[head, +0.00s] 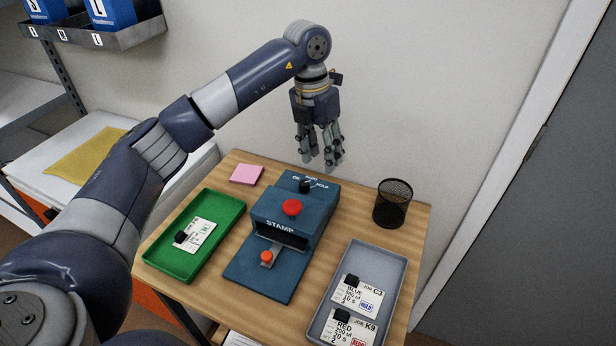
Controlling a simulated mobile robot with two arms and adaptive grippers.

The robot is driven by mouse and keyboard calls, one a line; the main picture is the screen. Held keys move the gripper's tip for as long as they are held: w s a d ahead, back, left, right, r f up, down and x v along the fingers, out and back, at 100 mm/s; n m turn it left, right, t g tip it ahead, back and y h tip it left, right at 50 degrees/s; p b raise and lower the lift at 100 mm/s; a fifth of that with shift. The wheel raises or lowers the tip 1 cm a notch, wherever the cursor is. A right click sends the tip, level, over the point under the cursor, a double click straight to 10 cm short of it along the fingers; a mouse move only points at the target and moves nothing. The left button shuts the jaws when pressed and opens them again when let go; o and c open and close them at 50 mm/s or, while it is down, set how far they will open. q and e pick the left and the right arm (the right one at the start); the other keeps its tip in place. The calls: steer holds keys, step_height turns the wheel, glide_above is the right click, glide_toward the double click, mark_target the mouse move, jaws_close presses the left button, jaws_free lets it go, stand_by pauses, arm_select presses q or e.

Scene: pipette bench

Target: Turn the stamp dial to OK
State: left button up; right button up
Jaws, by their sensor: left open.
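The blue stamp machine (323,212) stands in the middle of the wooden table. Its black dial knob (305,187) sits on top at the back, with small labels around it; OK is at the left and HOLD at the right. Which label the knob points to is too small to tell. A red button (292,207) is in front of the dial, and an orange-red knob (267,257) sits lower at the front. My left gripper (322,168) is open and empty, pointing down above and behind the dial, apart from it. My right gripper is not in view.
A green tray (238,199) with one card lies left of the machine; a grey tray (398,262) with cards lies right. A black mesh cup (392,204) stands at the back right. Pink notes (246,174) lie at the back left. The wall is close behind.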

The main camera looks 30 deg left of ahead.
mark_target(304, 183)
arm_select(q)
steer(key=a+r+y, duration=0.1)
steer(key=a+y, duration=0.1)
steer(key=a, duration=0.2)
steer(key=shift+n, duration=0.4)
step_height(304, 183, down, 10)
steer(key=shift+s+f+p, duration=0.1)
steer(key=shift+f+p, duration=0.05)
steer(key=shift+p, duration=0.45)
jaws_close()
